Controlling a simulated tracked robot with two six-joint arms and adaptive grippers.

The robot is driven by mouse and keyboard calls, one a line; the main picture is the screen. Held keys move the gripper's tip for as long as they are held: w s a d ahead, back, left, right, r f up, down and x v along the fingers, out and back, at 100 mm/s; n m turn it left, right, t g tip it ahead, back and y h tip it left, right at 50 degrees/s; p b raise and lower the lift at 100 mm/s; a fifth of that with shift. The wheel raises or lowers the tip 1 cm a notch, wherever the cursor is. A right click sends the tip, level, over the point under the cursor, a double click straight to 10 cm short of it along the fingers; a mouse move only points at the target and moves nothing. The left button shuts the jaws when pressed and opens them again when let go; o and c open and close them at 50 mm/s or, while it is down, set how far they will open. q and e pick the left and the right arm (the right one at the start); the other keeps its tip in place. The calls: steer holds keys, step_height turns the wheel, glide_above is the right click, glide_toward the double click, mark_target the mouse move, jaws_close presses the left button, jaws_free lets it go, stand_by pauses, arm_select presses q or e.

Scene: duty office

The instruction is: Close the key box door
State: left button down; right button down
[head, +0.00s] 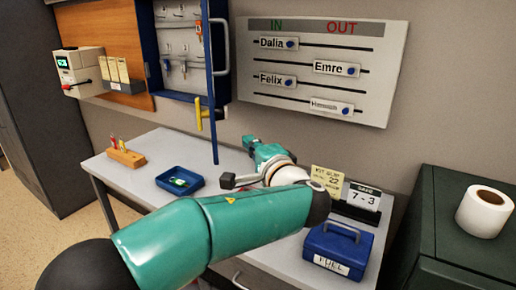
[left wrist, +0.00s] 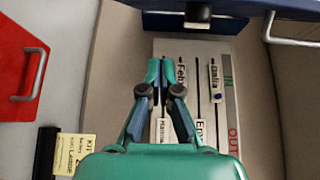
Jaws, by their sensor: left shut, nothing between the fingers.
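The key box (head: 180,50) is mounted on the wall, with keys on hooks inside. Its blue door (head: 214,125) stands open, seen nearly edge-on at the box's right side, with a grey handle (head: 222,42) on its right-hand face. My left gripper (head: 248,141) is shut and empty, below and to the right of the door, over the back of the desk. In the left wrist view, the gripper's fingertips (left wrist: 160,66) are together before the IN/OUT board. A blue panel (left wrist: 295,13) with a handle is ahead at upper right, apart from the fingers. My right gripper is not seen.
The IN/OUT board (head: 318,65) hangs right of the key box. The desk holds a blue tray (head: 181,188), a wooden block (head: 126,158), a blue handled box (head: 337,252) and a date stand (head: 361,198). A green cabinet (head: 450,215) with a paper roll stands at right.

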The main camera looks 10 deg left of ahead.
arm_select(q)
steer(key=w+a+p, duration=0.2)
steer(key=w+a, duration=0.1)
steer(key=a, duration=0.4)
steer(key=shift+s, duration=0.1)
